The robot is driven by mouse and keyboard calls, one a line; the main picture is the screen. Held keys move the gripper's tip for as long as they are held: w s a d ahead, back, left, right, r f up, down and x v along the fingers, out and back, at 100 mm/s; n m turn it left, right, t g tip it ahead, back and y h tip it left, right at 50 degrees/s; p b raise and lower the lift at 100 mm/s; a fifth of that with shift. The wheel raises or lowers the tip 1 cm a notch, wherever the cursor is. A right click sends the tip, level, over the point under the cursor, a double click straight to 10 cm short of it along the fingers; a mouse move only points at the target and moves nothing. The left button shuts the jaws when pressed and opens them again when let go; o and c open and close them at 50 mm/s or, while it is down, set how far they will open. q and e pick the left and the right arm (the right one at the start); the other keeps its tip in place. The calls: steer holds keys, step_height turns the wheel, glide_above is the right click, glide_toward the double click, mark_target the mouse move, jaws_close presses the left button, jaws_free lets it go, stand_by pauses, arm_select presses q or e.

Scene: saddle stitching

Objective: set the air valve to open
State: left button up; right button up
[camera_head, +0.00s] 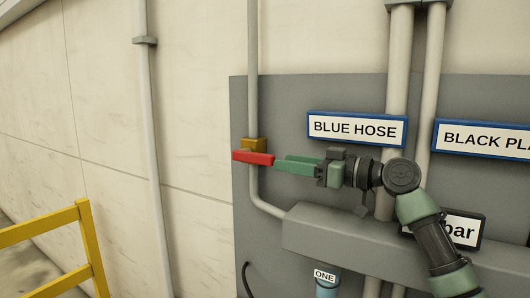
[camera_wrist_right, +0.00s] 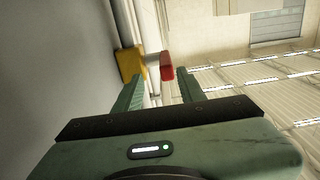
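The air valve has a red lever (camera_head: 252,158) and a brass-yellow body (camera_head: 258,144) on a thin vertical pipe. The lever lies nearly horizontal, across the pipe. In the right wrist view the lever (camera_wrist_right: 167,68) shows end-on beside the yellow body (camera_wrist_right: 131,64). My right gripper (camera_head: 278,164) comes in from the right, its green fingertips close to the lever's right end. In the wrist view its fingers (camera_wrist_right: 161,80) are apart, with the lever's end between or just beyond the tips; I cannot tell whether they touch. My left gripper is not in view.
A grey panel (camera_head: 300,92) carries the pipes, a "BLUE HOSE" sign (camera_head: 356,129) and a second sign (camera_head: 482,139) at right. A grey box-like ledge (camera_head: 330,232) juts out below my right arm. A yellow railing (camera_head: 84,240) stands at lower left.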

mark_target(262, 154)
steer(key=a+p, duration=0.1)
steer(key=w+a+r+p, duration=0.1)
steer(key=a, duration=0.1)
steer(key=w+a+p, duration=0.1)
steer(key=a, duration=0.1)
steer(key=shift+w+a+r, duration=0.15)
steer(key=shift+a+r, duration=0.1)
steer(key=shift+r, duration=0.15)
steer(key=shift+w+a+f+p, duration=0.25)
steer(key=shift+w+a+p, duration=0.25)
steer(key=shift+w, duration=0.1)
steer(key=c, duration=0.8)
jaws_close()
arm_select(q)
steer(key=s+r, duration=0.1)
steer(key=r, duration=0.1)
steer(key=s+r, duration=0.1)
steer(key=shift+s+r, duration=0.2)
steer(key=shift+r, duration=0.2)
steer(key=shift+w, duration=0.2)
